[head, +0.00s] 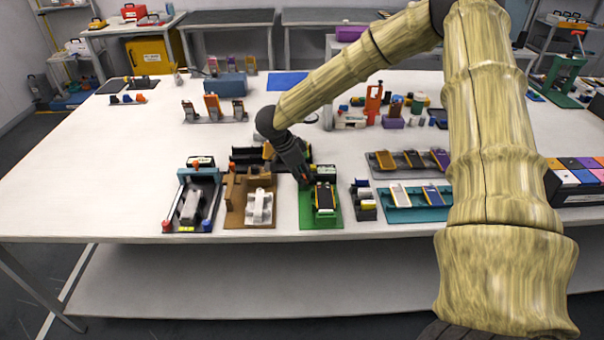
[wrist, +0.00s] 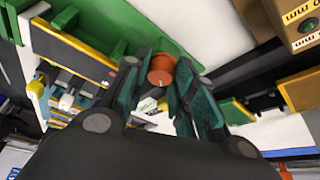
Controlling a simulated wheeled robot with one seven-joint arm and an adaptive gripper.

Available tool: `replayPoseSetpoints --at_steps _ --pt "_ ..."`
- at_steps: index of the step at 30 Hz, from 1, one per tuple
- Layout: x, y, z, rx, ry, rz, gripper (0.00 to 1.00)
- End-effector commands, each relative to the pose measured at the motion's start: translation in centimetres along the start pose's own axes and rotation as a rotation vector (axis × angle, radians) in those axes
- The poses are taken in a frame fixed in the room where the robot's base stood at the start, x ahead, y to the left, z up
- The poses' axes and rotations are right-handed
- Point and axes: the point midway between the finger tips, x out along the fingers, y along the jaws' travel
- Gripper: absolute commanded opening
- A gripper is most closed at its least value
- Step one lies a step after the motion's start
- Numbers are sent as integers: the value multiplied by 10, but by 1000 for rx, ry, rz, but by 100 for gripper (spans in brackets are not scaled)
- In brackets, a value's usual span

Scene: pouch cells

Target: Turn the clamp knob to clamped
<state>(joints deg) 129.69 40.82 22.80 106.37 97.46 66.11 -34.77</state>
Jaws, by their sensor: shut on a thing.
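The clamp knob is a round orange-brown cap (wrist: 162,66) at the green fixture (wrist: 120,20), seen in the wrist view. My gripper (wrist: 160,78) has its two dark teal fingers on either side of the knob, closed on it. In the head view my gripper (head: 304,178) reaches down to the upper left of the green fixture (head: 336,218), and the knob is mostly hidden there. A dark pouch cell with a yellow edge (head: 325,198) lies in the fixture. I cannot read the knob's setting.
A brown fixture (head: 235,212) and a dark fixture (head: 208,217) stand to the left. A small dark rack (head: 366,213) and a teal tray (head: 430,214) with several cells stand to the right. The table's front edge (head: 300,238) is close.

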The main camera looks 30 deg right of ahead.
Motion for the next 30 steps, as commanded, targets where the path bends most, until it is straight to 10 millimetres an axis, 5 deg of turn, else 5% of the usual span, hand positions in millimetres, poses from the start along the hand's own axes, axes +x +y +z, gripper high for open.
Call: replayPoseSetpoints --at_steps 5,17,30 --pt "0 0 0 0 0 -1 48" --pt "-6 0 0 0 0 -1 48" --pt "-78 -1 0 0 0 -2 48"
